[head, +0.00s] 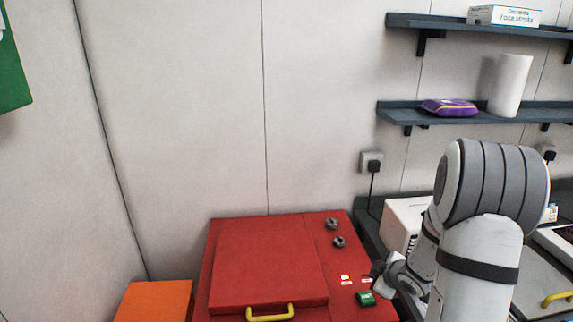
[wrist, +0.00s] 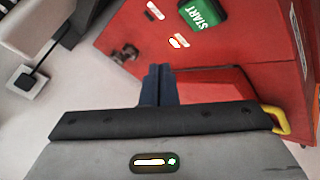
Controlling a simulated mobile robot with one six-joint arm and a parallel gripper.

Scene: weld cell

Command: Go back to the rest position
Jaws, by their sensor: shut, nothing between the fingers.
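My gripper (wrist: 159,72) shows in the wrist view with its two dark fingers together and nothing between them. In the head view my gripper is small and dark, just left of my white wrist and near the right side of the red cabinet (head: 218,255). A green button (head: 366,299) sits on the cabinet's right panel, close to my gripper. In the wrist view the button (wrist: 201,14) reads START and is apart from the fingers. The cabinet's lid (head: 266,265) looks closed, with a yellow handle (head: 270,313) at its front.
Two dark knobs (head: 333,224) are on the cabinet's panel. A white box-shaped device (head: 402,222) stands behind my arm. Wall shelves (head: 468,118) hold a purple pack (head: 449,108) and a white roll (head: 510,86). An orange box (head: 155,301) is at lower left.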

